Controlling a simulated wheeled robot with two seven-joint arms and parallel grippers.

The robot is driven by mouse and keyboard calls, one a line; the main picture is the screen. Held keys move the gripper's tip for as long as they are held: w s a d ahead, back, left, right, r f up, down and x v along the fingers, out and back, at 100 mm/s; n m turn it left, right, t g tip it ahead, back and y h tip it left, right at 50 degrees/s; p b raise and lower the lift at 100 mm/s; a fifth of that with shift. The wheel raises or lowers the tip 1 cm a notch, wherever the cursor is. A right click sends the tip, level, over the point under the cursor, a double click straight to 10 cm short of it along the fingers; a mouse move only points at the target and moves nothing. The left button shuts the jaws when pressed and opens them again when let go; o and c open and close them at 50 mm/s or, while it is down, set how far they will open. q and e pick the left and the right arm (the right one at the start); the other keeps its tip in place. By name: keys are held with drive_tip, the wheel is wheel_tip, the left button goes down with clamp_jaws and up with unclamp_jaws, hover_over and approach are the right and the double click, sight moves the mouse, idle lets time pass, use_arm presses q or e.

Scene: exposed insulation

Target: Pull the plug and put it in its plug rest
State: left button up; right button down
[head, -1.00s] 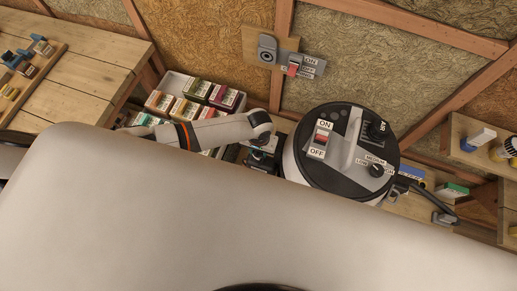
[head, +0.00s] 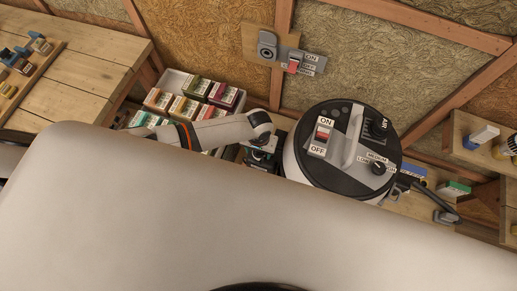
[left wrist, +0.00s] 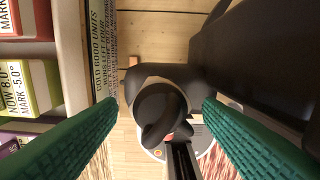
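A grey round socket-like fitting (head: 267,45) is on a wooden board on the wall, beside a red switch (head: 293,66). A black cable (head: 425,192) runs from the round machine (head: 335,160) to a small grey block (head: 446,216) at the right. I cannot tell which piece is the plug or its rest. My left gripper (head: 262,158) is low, just left of the machine. In the left wrist view its green fingers (left wrist: 160,108) are apart, with a dark rounded part (left wrist: 155,95) between or beyond them; contact is not visible. My right gripper is not in view.
A bin of labelled boxes (head: 163,84) stands left of my left gripper. A wooden workbench (head: 85,75) is at the far left. A wooden shelf (head: 468,148) with small items is at the right. My pale body fills the foreground.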

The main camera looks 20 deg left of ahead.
use_arm(q)
wheel_tip(320, 180, up, 12)
drive_tip(key=shift+b, duration=0.4)
idle(0.3)
idle(0.7)
